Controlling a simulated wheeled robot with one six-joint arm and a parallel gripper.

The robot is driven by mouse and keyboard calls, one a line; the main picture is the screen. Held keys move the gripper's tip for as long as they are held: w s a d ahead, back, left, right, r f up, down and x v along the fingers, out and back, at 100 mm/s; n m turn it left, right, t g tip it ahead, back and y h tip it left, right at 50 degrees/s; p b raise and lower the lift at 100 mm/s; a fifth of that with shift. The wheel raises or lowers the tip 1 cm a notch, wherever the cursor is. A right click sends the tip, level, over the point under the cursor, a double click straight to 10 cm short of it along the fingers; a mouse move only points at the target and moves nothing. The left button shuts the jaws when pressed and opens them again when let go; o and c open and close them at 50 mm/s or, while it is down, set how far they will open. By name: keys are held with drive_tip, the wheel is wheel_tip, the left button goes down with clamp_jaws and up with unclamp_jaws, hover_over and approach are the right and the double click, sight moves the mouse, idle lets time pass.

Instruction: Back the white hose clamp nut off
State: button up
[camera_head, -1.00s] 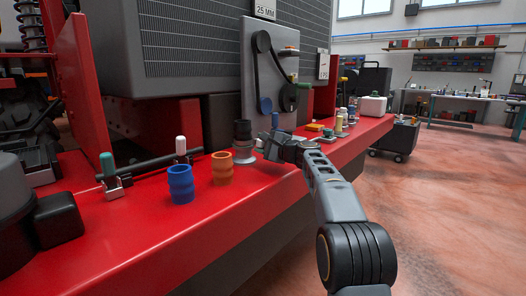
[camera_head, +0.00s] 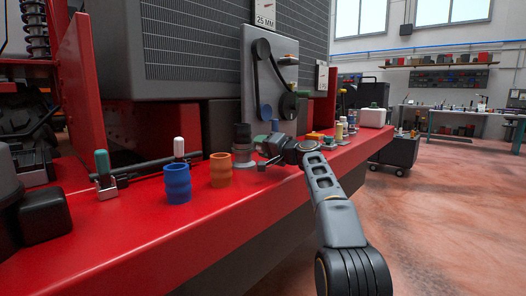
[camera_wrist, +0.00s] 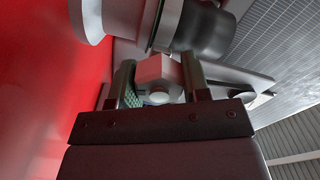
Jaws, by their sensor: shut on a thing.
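The black hose end with a grey metal collar (camera_head: 243,147) stands upright on the red ledge. In the wrist view, the dark hose (camera_wrist: 204,32) and pale collar show above my fingers. My gripper (camera_head: 265,153) is just right of the collar. In the wrist view my gripper (camera_wrist: 160,83) is shut on a pale, blocky nut (camera_wrist: 155,67), its round end facing the camera. The nut sits between the two fingers, close beside the collar. Whether its threads still engage cannot be seen. In the head view my gripper hides the nut.
On the red ledge (camera_head: 130,235), an orange cup (camera_head: 221,170) and a blue cup (camera_head: 177,184) stand left of the collar. White-handled (camera_head: 179,147) and teal-handled (camera_head: 102,162) clamps stand further left. A grey belt panel (camera_head: 270,80) rises behind. Small items stand to the right.

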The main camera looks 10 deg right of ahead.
drive_tip(key=shift+r+n+b, duration=0.15)
drive_tip(key=shift+n+b, duration=0.15)
drive_tip(key=shift+n, duration=0.5)
drive_tip(key=o, duration=0.9)
drive_tip(key=shift+o, duration=0.2)
drive_tip(key=v, duration=1.3)
drive_tip(key=shift+s+d+b, duration=0.25)
drive_tip(key=shift+s+b, duration=0.05)
drive_tip(key=shift+b, duration=0.15)
